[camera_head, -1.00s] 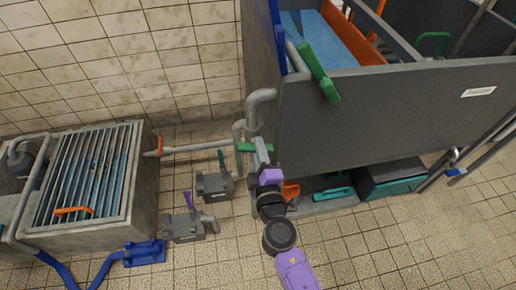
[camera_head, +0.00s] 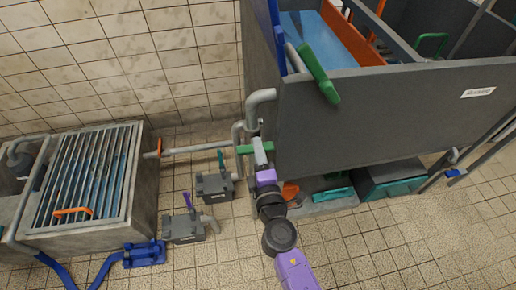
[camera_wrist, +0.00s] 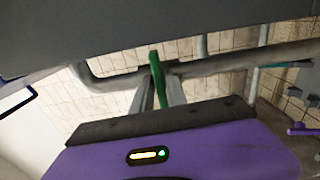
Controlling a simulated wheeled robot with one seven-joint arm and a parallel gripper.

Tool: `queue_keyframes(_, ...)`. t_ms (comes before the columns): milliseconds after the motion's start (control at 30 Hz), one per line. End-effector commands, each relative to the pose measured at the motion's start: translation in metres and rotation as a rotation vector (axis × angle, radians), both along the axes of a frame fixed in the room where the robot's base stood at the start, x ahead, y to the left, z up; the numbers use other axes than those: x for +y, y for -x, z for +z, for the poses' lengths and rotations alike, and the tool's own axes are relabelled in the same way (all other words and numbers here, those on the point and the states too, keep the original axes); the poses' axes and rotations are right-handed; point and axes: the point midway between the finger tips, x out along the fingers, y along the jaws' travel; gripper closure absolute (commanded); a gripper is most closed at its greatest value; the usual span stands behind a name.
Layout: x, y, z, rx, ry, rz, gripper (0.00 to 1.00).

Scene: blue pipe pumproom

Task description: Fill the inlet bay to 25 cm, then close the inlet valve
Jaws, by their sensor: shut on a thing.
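My gripper (camera_wrist: 157,92) is shut on a green valve lever (camera_wrist: 158,82), with one finger on each side of it in the wrist view. In the head view the green lever (camera_head: 247,149) lies beside the grey pipe, at the left corner of a large dark grey tank (camera_head: 380,110). My gripper (camera_head: 259,150) reaches it from below and hides part of it. Blue water (camera_head: 318,38) shows inside the tank's left compartment. The tank's label (camera_head: 478,92) is too small to read. I cannot read a water depth or tell which bay is the inlet bay.
A concrete basin with a metal grate (camera_head: 90,175) stands at left. Two grey valve blocks (camera_head: 215,187) (camera_head: 184,228) with teal and purple levers sit on the floor between it and my arm. A larger green handle (camera_head: 318,73) hangs on the tank's rim. Floor at lower right is clear.

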Motion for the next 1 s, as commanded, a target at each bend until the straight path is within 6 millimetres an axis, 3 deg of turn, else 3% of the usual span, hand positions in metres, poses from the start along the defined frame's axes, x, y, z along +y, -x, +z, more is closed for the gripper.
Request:
queue_keyframes(100,0.000,0.001,-0.001,0.002,0.001,0.001,1.00)
queue_keyframes(133,0.000,0.001,-0.001,0.002,0.001,0.001,0.76)
queue_keyframes(200,0.000,0.001,-0.001,0.002,0.001,0.001,0.67)
queue_keyframes(567,-0.001,0.004,-0.001,0.001,-0.001,0.001,0.67)
queue_keyframes(1000,-0.018,0.064,-0.002,0.002,0.001,0.001,0.67)
